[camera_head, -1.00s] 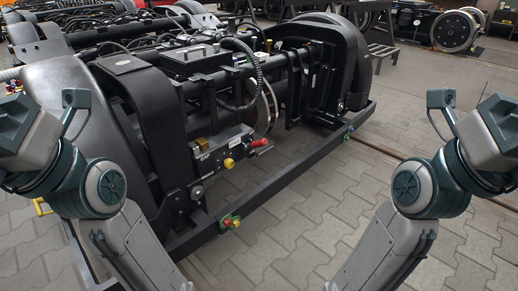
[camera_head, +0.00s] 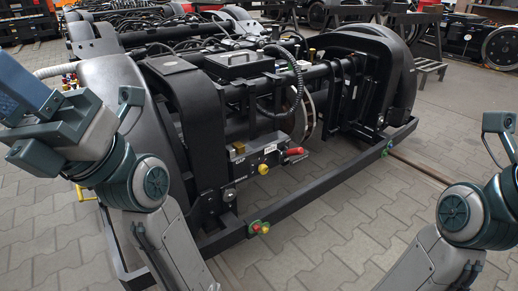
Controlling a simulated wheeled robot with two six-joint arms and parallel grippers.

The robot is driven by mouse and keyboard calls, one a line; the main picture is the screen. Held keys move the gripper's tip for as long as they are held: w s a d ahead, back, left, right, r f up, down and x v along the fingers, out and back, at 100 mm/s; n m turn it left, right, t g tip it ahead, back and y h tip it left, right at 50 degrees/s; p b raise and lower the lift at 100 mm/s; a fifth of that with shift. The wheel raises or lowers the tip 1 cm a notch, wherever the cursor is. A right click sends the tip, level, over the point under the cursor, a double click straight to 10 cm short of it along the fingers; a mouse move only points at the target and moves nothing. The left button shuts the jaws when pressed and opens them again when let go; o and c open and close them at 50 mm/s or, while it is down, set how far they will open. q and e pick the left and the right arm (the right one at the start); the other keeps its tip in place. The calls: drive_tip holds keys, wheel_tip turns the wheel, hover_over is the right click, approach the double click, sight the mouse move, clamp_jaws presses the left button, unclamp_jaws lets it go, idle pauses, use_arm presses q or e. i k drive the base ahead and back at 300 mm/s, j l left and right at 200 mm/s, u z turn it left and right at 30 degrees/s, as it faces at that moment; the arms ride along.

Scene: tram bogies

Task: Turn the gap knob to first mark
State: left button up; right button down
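A grey control box (camera_head: 262,158) on the near side of the black bogie carries a small label that seems to read GAP. A yellow knob (camera_head: 263,169) sticks out of its front. A red handle (camera_head: 295,151) sticks out at its right end, by a dark marked plate. A small brass-coloured part (camera_head: 239,148) is at its upper left. I cannot tell which of these is the gap knob, and any marks are too small to read. My arms come in at the left and right, apart from the box.
A black curved cover (camera_head: 187,120) stands left of the box. Paved floor (camera_head: 350,235) lies clear in front. A wheelset (camera_head: 502,46) stands at back right.

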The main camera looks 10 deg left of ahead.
sight(263, 169)
drive_tip(key=i+l, duration=0.25)
drive_tip(key=l, duration=0.15)
drive_tip(key=i+l+z, duration=0.1)
drive_tip(key=i+l, duration=0.15)
drive_tip(key=l, duration=0.2)
drive_tip(key=i+l, duration=0.3)
drive_tip(key=l+z, duration=0.05)
drive_tip(key=l, duration=0.05)
